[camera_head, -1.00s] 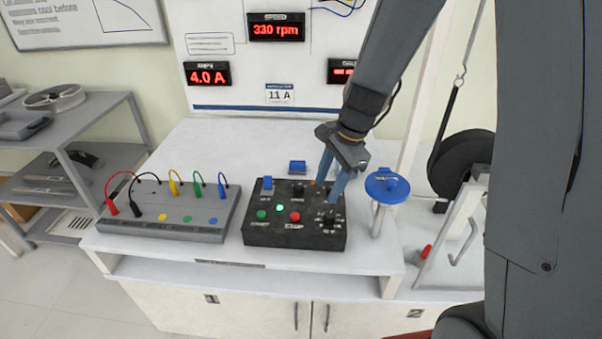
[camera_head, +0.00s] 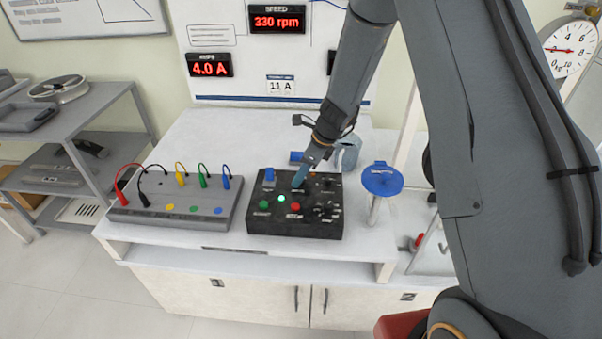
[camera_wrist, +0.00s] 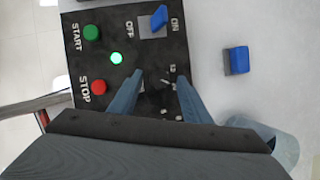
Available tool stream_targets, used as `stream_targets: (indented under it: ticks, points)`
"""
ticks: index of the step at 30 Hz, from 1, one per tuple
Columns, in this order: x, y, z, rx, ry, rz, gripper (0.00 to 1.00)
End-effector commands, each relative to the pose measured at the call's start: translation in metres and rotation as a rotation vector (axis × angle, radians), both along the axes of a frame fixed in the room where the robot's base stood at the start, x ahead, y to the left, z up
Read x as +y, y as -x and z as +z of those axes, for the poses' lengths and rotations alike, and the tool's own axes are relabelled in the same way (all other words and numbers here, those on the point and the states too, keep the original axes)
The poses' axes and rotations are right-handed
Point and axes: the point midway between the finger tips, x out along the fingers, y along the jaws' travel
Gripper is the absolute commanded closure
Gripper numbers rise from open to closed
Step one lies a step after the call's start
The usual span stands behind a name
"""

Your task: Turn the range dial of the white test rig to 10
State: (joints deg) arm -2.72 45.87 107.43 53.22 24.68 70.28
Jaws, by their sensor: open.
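The black control box (camera_head: 262,226) stands on the white bench of the test rig (camera_head: 190,150). Its face has a switch, a lit green lamp, green and red buttons and dials. My gripper (camera_head: 299,185) is down at the upper dial, right of the blue switch. In the wrist view my open fingers (camera_wrist: 160,76) straddle a dark dial (camera_wrist: 154,88) with white marks, partly hidden; I cannot tell its setting or whether they touch it. A second dial (camera_head: 325,210) sits at the box's lower right. The panel shows 330 rpm (camera_head: 277,20) and 4.0 A (camera_head: 209,65).
A grey terminal box with colored leads (camera_head: 175,208) stands to the left. A blue-topped post (camera_head: 382,180) stands close to the right. A blue block (camera_wrist: 237,60) and a grey-blue rounded object (camera_head: 347,152) are behind the control box. A grey shelf cart (camera_head: 90,130) stands at far left.

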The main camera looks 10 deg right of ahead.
Motion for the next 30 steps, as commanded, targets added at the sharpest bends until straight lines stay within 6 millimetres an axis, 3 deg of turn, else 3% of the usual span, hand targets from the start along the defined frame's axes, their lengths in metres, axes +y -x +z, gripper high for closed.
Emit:
stream_targets:
  ticks: [12,20,30]
  points:
    - [0.0026,-0.0014,-0.0075,-0.001,0.000,0.002,0.56]
    - [0.0025,-0.0014,-0.0075,-0.002,0.001,0.001,0.97]
    - [0.0023,-0.0024,-0.0075,-0.001,0.000,0.052,0.97]
